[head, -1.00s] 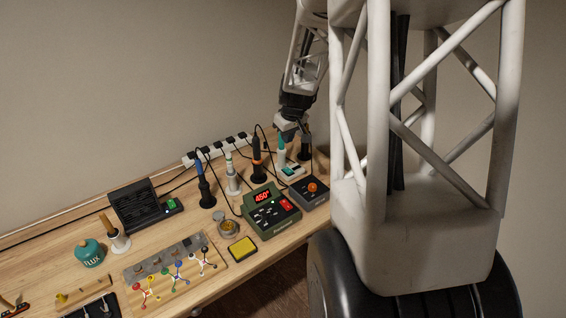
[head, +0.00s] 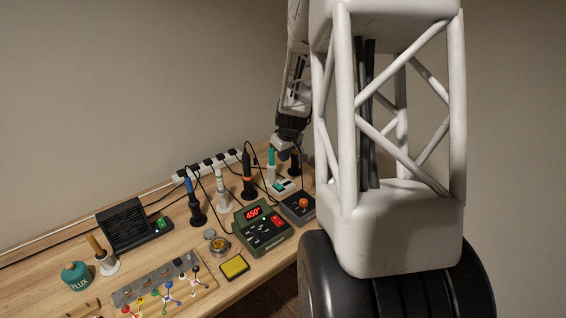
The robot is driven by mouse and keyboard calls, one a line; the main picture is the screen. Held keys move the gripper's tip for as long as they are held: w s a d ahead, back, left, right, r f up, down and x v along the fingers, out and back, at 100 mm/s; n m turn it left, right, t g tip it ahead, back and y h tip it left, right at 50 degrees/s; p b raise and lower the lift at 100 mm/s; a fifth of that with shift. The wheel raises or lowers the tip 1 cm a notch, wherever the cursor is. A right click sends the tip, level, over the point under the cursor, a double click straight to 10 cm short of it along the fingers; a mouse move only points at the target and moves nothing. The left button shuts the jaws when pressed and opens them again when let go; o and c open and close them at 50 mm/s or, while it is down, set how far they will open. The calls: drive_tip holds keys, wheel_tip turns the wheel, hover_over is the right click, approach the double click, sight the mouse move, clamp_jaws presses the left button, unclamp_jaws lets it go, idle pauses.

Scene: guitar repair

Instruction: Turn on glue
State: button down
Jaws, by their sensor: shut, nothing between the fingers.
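My gripper (head: 283,154) is shut and empty at the back right of the workbench. It hangs above and just behind a teal-handled tool (head: 271,160). That tool stands upright by a small white unit (head: 284,187) with a green mark on it. I cannot read a glue label on anything, and I cannot tell whether this unit is the glue device or whether it is on. The fingertips are small here, and I cannot tell whether they touch the tool.
A power strip (head: 207,166) runs along the back. My base blocks the right side.

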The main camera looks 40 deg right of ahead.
approach(278, 186)
drive_tip(key=x, duration=0.5)
drive_tip(key=shift+s+f, duration=0.1)
drive_tip(key=shift+s, duration=0.1)
drive_tip(key=shift+s+f, duration=0.1)
drive_tip(key=shift+f, duration=0.65)
drive_tip(key=shift+f, duration=0.1)
drive_tip(key=shift+s+f, duration=0.25)
drive_tip(key=shift+f, duration=0.15)
drive_tip(key=shift+w+d+r, duration=0.1)
drive_tip(key=shift+w, duration=0.05)
drive_tip(key=shift+w+r, duration=0.2)
drive_tip(key=shift+w, duration=0.35)
drive_tip(key=shift+r, duration=0.25)
